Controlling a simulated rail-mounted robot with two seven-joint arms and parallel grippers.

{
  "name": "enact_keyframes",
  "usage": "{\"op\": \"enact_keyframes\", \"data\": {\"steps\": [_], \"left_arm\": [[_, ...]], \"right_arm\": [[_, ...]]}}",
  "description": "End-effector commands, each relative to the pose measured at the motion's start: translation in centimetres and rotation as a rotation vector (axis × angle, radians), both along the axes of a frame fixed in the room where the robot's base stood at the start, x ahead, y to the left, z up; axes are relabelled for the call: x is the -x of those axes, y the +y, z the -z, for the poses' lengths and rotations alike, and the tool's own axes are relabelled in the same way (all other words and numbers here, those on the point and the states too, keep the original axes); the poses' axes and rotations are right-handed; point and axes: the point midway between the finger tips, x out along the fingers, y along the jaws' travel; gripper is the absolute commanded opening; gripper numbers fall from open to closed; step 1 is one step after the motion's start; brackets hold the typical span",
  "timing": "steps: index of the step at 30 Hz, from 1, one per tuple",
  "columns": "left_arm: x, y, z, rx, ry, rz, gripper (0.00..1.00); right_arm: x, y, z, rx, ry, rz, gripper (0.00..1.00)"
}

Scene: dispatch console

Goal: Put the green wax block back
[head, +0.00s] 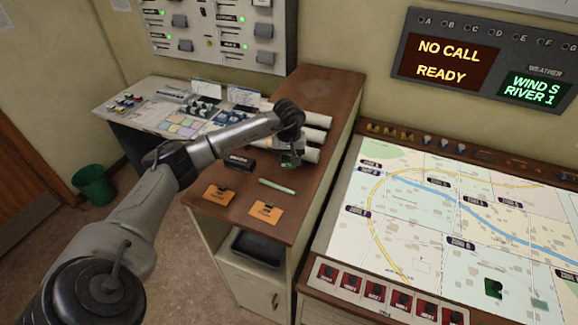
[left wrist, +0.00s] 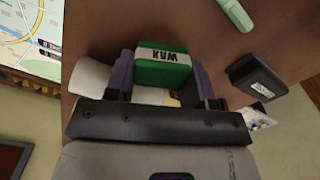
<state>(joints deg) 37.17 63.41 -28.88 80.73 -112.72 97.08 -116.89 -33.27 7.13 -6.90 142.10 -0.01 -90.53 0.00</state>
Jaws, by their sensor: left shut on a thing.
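The green wax block (left wrist: 162,70), with a white band reading WAX, sits between the two fingers of my left gripper (left wrist: 162,78) in the left wrist view. The fingers are shut on it. In the head view my left gripper (head: 290,158) is over the back part of the brown cabinet top (head: 320,95), and a bit of the green block (head: 287,161) shows under it. I cannot tell whether the block touches the top. White rolls (head: 312,137) lie right by the gripper. My right gripper is not in view.
A black box (head: 240,162), a pale green stick (head: 277,186) and two orange cards (head: 265,211) lie on the cabinet top. A desk with papers stands behind left.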

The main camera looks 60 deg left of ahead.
Motion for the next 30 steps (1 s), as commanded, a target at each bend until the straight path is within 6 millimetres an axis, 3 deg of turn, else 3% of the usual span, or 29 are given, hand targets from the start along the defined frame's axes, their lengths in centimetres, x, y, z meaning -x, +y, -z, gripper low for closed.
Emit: {"op": "enact_keyframes", "data": {"steps": [10, 21, 22, 30], "left_arm": [[0.0, -0.1, 3.6, 0.002, 0.002, -0.001, 0.31], [0.0, 0.0, 4.2, -0.001, 0.001, 0.000, 0.31], [0.0, 0.0, 4.1, 0.000, 0.001, 0.000, 0.50], [0.0, 0.0, 4.0, 0.000, 0.001, 0.000, 0.75]], "right_arm": [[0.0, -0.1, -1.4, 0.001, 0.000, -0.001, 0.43], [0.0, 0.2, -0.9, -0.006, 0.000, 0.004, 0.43], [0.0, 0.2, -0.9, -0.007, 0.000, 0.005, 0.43], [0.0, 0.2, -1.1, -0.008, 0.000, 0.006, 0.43]]}}
